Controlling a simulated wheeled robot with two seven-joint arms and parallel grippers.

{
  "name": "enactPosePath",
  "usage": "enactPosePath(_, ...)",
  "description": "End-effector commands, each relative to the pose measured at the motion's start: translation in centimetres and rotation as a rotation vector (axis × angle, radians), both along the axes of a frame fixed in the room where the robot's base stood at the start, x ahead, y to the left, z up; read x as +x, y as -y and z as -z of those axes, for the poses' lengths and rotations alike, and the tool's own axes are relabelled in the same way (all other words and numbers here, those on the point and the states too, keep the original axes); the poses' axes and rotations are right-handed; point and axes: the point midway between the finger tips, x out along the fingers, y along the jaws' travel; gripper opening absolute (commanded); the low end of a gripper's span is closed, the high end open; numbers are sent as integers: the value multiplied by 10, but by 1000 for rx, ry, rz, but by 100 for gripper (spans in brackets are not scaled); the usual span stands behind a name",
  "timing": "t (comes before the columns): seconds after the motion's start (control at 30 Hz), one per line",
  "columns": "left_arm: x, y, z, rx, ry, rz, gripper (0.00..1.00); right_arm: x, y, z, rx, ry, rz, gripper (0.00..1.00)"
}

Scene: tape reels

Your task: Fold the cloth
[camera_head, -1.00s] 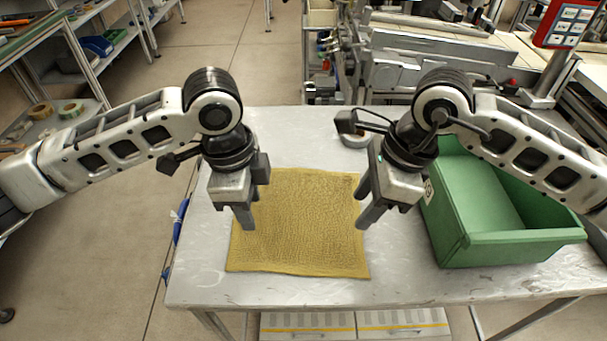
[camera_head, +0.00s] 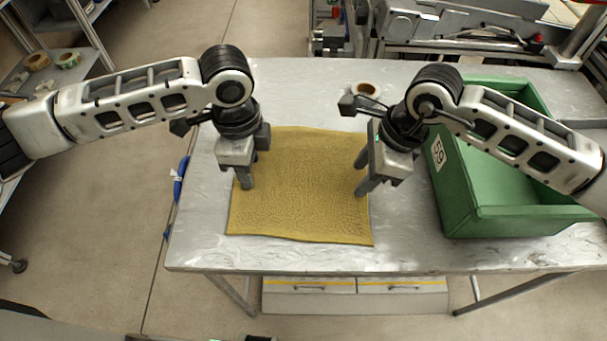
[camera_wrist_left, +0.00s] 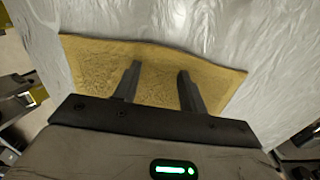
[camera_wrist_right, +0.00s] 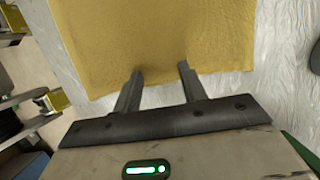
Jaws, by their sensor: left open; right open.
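A yellow textured cloth (camera_head: 300,195) lies flat and spread out on the table. My left gripper (camera_head: 246,184) is open and empty above the cloth's left side. In the left wrist view the cloth (camera_wrist_left: 100,65) shows behind the two spread fingers (camera_wrist_left: 157,72). My right gripper (camera_head: 366,188) is open and empty at the cloth's right edge. In the right wrist view its fingers (camera_wrist_right: 160,72) point at an edge of the cloth (camera_wrist_right: 150,35). I cannot tell whether any fingertip touches the cloth.
The cloth lies on a grey metal table (camera_head: 200,235). A green bin (camera_head: 460,195) stands on the right of the table, near my right arm. A tape reel (camera_head: 367,90) lies at the back. Table strips to the left and front of the cloth are clear.

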Motion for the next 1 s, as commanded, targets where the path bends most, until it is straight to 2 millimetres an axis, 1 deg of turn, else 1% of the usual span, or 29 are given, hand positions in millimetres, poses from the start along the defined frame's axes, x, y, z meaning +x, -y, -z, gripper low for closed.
enactPosePath(0.2, 0, 0, 1, 0, 0, 0, 42, 0, 0, 1, 0, 0, 0, 42)
enactPosePath(0.3, 0, 0, 6, 0, 0, 0, 42, 0, 0, 6, 0, -1, 0, 42)
enactPosePath(0.37, 0, 0, 3, -1, 0, 0, 42, 0, 0, 3, 0, 0, 0, 42)
enactPosePath(0.53, 0, 0, 3, 0, -1, 0, 42, 0, 0, 5, 0, -1, 1, 42)
enactPosePath(0.83, 0, 0, 4, 0, -2, 0, 0, -1, 0, 5, -1, -2, 0, 0)
enactPosePath(1.0, -1, 0, 4, 0, -2, 0, 0, -1, 0, 6, -2, -3, 0, 0)
